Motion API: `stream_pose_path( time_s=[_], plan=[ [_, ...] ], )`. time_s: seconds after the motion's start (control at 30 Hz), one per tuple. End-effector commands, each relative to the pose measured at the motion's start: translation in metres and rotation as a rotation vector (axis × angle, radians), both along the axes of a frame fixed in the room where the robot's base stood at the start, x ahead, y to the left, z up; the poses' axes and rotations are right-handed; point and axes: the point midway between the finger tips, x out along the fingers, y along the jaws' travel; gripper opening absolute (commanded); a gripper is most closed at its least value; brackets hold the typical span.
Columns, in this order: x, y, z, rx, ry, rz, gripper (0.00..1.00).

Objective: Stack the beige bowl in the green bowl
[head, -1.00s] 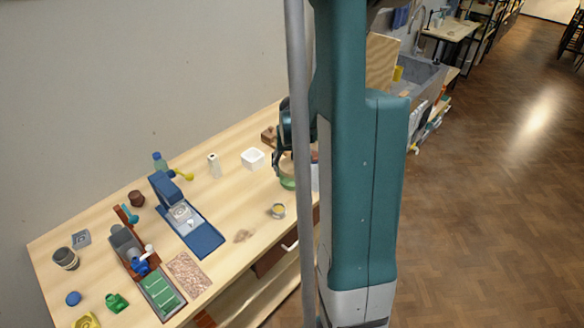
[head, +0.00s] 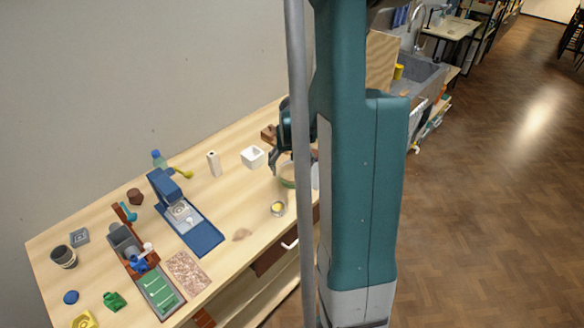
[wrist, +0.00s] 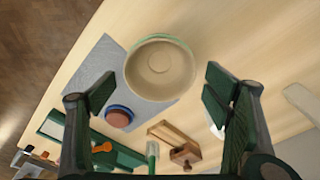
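The beige bowl (wrist: 160,72) sits inside the green bowl (wrist: 172,39) in the wrist view, with a thin green rim showing around its far edge. In the head view the green bowl (head: 288,183) stands on the table near the front edge, partly hidden by my arm, with the beige bowl (head: 287,170) at its top. My gripper (wrist: 161,80) is open, its fingers wide apart on either side of the bowls and not visibly touching them. In the head view my gripper (head: 277,160) is just above the bowls, partly hidden by my arm.
A grey mat (wrist: 104,68) with a blue-rimmed reddish-brown dish (wrist: 119,116) lies beside the bowls. A wooden block tool (wrist: 176,139) is close by.

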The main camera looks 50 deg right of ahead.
Motion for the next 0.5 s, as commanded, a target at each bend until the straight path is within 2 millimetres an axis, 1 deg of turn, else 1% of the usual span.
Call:
stream_pose_path(
  time_s=[0.27, 0.5],
  plan=[
    [0.0, 0.0, 0.0011, 0.0, 0.0, 0.0, 0.77],
    [0.0, 0.0, 0.0093, 0.0, 0.0, 0.0, 0.77]
  ],
)
